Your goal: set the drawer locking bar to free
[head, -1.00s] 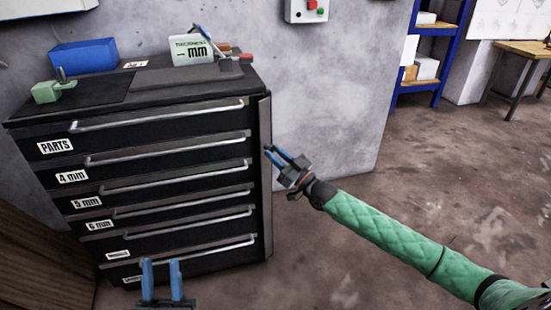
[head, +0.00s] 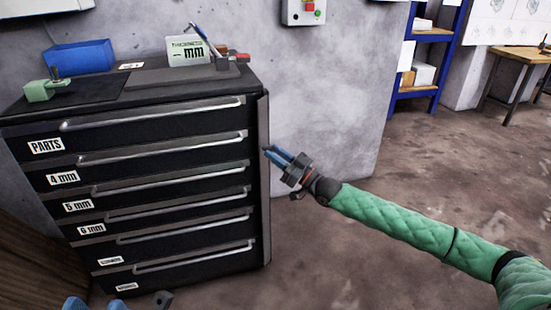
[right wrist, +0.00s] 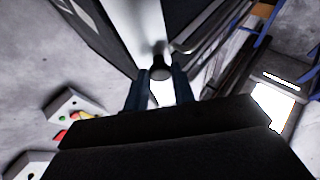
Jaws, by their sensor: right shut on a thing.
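The black drawer cabinet (head: 160,180) stands against the wall in the head view. Its locking bar (head: 264,200) is a grey upright strip along the right front edge. My right gripper (head: 270,151) reaches in from the right with its blue fingertips at the bar's upper part. In the right wrist view, the fingers close around a small dark knob (right wrist: 161,67) in front of a pale strip. The knob is hidden behind the fingers in the head view. Only blue tips of my left gripper (head: 76,303) show at the bottom left edge; their opening is unclear.
On the cabinet top are a blue box (head: 80,57), a green clamp-like piece (head: 45,91) and a thickness sign (head: 187,51). All drawers look closed. A wall box (head: 304,12) with buttons hangs behind. The floor right of the cabinet is clear.

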